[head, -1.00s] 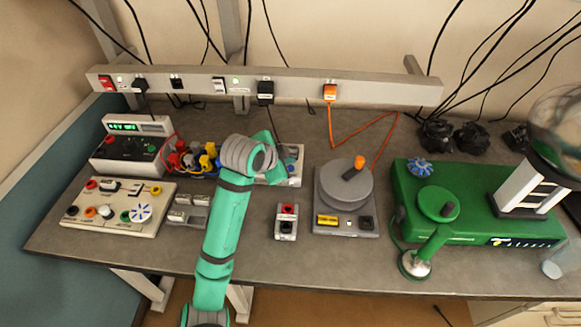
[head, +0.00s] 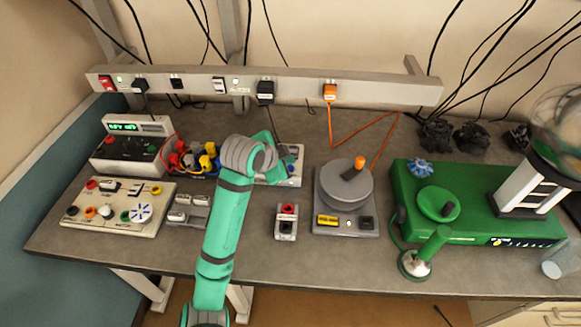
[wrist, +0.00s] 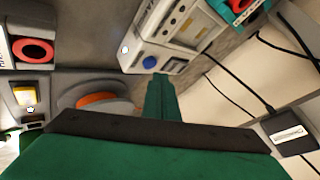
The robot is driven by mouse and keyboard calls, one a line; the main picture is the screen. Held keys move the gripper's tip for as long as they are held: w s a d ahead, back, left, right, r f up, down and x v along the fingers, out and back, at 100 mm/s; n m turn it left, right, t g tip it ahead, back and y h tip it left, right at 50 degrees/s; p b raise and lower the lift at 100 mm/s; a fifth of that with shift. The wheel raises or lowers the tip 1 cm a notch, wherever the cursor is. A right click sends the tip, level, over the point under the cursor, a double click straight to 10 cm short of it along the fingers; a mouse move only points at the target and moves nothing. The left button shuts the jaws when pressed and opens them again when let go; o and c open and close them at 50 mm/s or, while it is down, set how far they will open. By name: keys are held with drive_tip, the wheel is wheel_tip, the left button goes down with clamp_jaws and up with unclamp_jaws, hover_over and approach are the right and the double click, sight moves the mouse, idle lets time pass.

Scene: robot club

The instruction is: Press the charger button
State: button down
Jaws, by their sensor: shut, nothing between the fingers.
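The charger is probably the pale box (head: 293,178) at the back middle of the bench, partly hidden by my arm in the head view. In the wrist view this box (wrist: 172,58) shows a round blue button (wrist: 150,62) on its face and a small white knob or light beside it. My gripper (wrist: 161,82) is shut and empty. Its tip appears just below the blue button in the wrist view; I cannot tell whether it touches the box. In the head view the fingertips are mostly hidden behind my wrist.
A grey turntable device (head: 345,195) with an orange knob stands right of my arm, and a small box with a red button (head: 287,220) stands nearer. A power strip (head: 200,82) with plugs runs behind. Left are clustered clips and instruments (head: 130,155); a green machine (head: 470,205) is at right.

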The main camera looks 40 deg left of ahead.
drive_tip(key=shift+f, duration=0.15)
drive_tip(key=shift+f, duration=0.3)
drive_tip(key=shift+f, duration=0.35)
idle(0.7)
drive_tip(key=shift+r, duration=0.8)
drive_tip(key=shift+r, duration=0.1)
wheel_tip(320, 180, up, 5)
drive_tip(key=shift+f, duration=0.1)
idle(0.7)
